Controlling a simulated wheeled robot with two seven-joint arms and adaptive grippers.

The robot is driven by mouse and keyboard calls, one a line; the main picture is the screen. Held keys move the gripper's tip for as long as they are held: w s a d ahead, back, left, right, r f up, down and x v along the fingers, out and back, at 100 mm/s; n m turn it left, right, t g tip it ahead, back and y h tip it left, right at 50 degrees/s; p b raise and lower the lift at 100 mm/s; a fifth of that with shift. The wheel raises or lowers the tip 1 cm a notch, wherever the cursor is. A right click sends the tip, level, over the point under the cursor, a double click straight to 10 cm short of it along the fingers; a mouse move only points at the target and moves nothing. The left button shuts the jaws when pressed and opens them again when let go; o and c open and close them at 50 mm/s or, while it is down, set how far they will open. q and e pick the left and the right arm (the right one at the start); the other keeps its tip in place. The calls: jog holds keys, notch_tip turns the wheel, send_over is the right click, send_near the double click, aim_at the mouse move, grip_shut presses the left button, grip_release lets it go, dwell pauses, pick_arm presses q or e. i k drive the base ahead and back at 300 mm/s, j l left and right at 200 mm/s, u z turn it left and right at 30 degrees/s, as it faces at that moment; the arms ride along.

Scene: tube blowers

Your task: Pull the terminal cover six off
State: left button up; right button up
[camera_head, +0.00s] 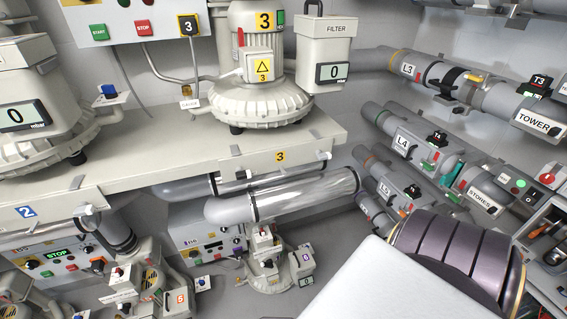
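A small pale blower (266,268) stands on the lower level, under the long shelf. A box beside it (301,262) carries a small label that looks like a 6 and a display at its foot. Small pale parts sit on top of this blower, but they are too small to tell which one is terminal cover six. For comparison, blower three on the shelf has a square terminal cover (258,67) with a yellow warning triangle. Neither of my grippers is in view.
The shelf (215,158) with blower three (247,100) overhangs the lower blowers. A thick silver pipe (290,196) runs just above the small blower. A control box (207,228) stands behind it, left. Pipes labelled L3, L4 and L5 line the right wall. A pale block (390,285) hides the lower right.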

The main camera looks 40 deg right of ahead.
aim_at(274, 279)
jog(key=z, duration=1.3)
